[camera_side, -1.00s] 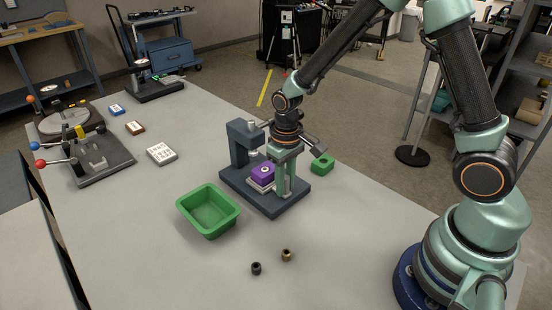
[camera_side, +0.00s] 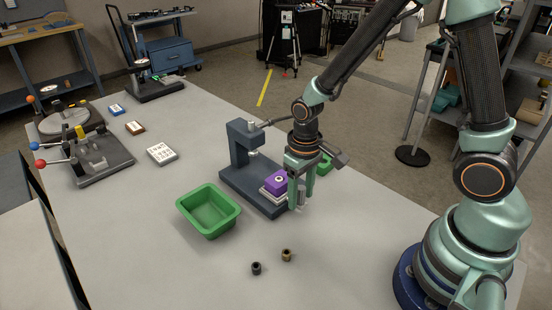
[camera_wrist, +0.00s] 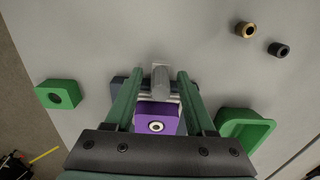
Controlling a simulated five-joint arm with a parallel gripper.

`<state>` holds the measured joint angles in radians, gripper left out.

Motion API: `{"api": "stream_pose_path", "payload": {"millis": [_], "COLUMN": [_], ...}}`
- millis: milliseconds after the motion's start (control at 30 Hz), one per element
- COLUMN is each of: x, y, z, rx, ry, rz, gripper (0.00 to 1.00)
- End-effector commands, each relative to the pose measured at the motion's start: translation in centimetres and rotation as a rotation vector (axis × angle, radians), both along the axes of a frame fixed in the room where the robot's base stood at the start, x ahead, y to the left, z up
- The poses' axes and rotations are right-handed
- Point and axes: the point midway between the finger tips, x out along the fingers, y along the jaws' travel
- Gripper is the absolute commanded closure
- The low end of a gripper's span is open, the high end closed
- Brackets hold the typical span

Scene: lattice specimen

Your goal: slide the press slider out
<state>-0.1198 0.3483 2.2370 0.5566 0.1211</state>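The press (camera_side: 240,150) is a dark blue-grey frame on a flat base, standing mid-table. Its slider (camera_side: 272,195) is a light grey plate bearing a purple block (camera_side: 278,181) with a pale ring on top. The slider sticks out of the press toward my arm, clear of the ram. My gripper (camera_side: 302,195) is low at its outer end. In the wrist view my gripper (camera_wrist: 159,78) has its fingers apart, either side of the slider's grey handle (camera_wrist: 160,80), with gaps visible. The purple block (camera_wrist: 157,119) lies behind the handle there.
A green bin (camera_side: 208,226) stands left of the press. A green block with a hole (camera_wrist: 59,96) is close beside my gripper. A black bushing (camera_side: 256,268) and a brass bushing (camera_side: 287,255) stand in front. The front table area is mostly clear.

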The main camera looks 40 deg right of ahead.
Motion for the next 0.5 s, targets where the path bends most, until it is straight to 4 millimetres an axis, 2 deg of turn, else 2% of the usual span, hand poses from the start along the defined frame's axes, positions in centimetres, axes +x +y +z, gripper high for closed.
{"api": "stream_pose_path", "payload": {"millis": [233, 500], "x": [0.1, 0.1], "y": [0.0, 0.0], "z": [0.3, 3.1], "rx": [0.0, 0.001], "ry": [-0.002, -0.005], "rz": [0.001, 0.001], "gripper": [0.45, 0.45]}}
